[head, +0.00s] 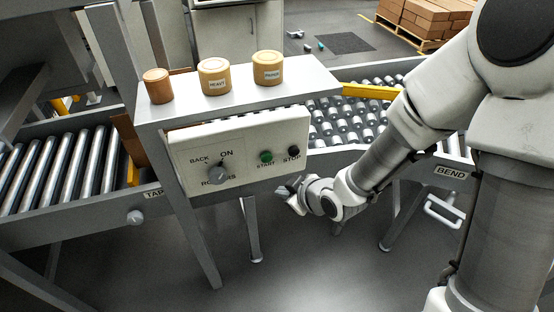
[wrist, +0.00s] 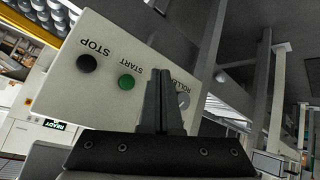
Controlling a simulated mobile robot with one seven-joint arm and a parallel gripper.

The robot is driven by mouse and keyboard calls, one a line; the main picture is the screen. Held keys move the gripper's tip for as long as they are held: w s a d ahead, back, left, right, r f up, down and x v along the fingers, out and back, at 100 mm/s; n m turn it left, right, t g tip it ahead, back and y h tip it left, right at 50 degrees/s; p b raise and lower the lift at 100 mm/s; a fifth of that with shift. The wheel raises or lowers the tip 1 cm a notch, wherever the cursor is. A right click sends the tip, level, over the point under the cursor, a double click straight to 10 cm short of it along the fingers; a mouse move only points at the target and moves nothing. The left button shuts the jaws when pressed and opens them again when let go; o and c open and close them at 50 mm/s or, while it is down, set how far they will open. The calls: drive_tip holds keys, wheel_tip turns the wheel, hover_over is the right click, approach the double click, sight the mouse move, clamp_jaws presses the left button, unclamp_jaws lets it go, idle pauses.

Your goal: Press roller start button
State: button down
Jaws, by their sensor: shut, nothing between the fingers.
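The roller control panel (head: 240,152) is a white box under the grey shelf. The green START button (head: 266,157) is on its right half, with the black STOP button (head: 294,151) to its right. A grey rotary knob (head: 217,173) under BACK and ON is on the left. My gripper (head: 296,202) is below and in front of the panel's right end. In the wrist view the shut, empty fingers (wrist: 160,80) point at the panel, between the green START button (wrist: 126,82) and the knob (wrist: 184,100). I cannot tell whether they touch the panel.
Three tan drums (head: 214,77) stand on the shelf (head: 238,98) above the panel. Roller conveyors run left (head: 60,160) and behind right (head: 350,118). A yellow bar (head: 370,91) is at the shelf's right end. Floor below the panel is open between metal legs.

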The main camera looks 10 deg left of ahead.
sight(267, 157)
drive_tip(key=shift+a+f, duration=0.1)
idle(0.4)
drive_tip(key=w+a, duration=0.4)
drive_tip(key=w, duration=0.3)
drive_tip(key=shift+w+a+p, duration=0.2)
drive_tip(key=shift+a+p, duration=0.05)
drive_tip(key=shift+p, duration=0.1)
drive_tip(key=shift+w, duration=0.1)
idle(1.8)
drive_tip(key=shift+w+a, duration=0.2)
drive_tip(key=shift+w, duration=0.05)
